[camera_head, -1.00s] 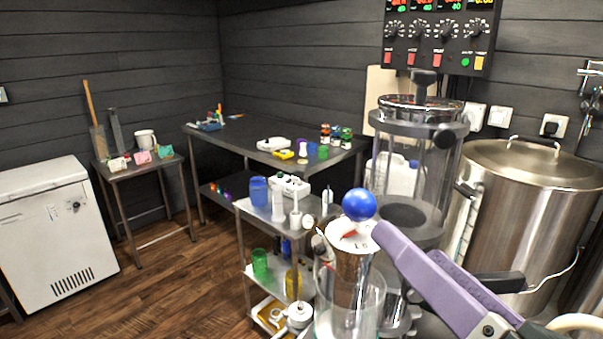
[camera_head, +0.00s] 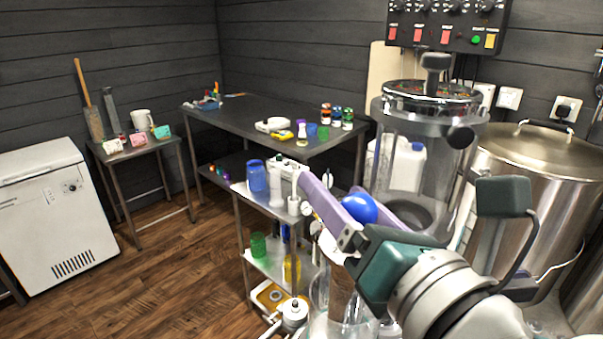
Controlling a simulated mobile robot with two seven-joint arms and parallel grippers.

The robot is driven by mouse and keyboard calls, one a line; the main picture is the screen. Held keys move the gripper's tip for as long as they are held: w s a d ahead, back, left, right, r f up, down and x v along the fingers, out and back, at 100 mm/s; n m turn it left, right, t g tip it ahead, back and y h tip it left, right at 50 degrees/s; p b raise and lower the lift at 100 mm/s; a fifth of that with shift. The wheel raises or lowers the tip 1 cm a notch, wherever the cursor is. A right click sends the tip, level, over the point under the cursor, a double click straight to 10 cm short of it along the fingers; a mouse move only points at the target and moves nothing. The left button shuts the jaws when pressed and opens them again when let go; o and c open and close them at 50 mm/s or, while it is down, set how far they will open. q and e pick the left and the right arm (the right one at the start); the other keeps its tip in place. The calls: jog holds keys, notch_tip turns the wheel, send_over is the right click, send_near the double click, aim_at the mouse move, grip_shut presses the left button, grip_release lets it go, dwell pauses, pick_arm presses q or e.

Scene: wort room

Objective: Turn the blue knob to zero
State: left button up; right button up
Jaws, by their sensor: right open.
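The blue knob (camera_head: 358,208) is a round, glossy blue ball above the clear glass cylinder in the foreground. My right gripper (camera_head: 348,187) comes in from the lower right with its purple fingers open. The blue knob shows between the two fingers, its lower part partly covered by the gripper. I cannot tell whether a finger touches it. The knob's stem and any scale below it are hidden behind my gripper and wrist. My left gripper is out of view.
A clear lidded vessel (camera_head: 430,150) stands just behind my gripper, with a large steel kettle (camera_head: 540,190) to its right. A steel shelf cart (camera_head: 265,208) with bottles is to the left. A black control panel (camera_head: 450,22) hangs above. The wooden floor at left is clear.

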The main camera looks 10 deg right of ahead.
jog(key=shift+w, duration=0.1)
grip_shut()
dwell(0.6)
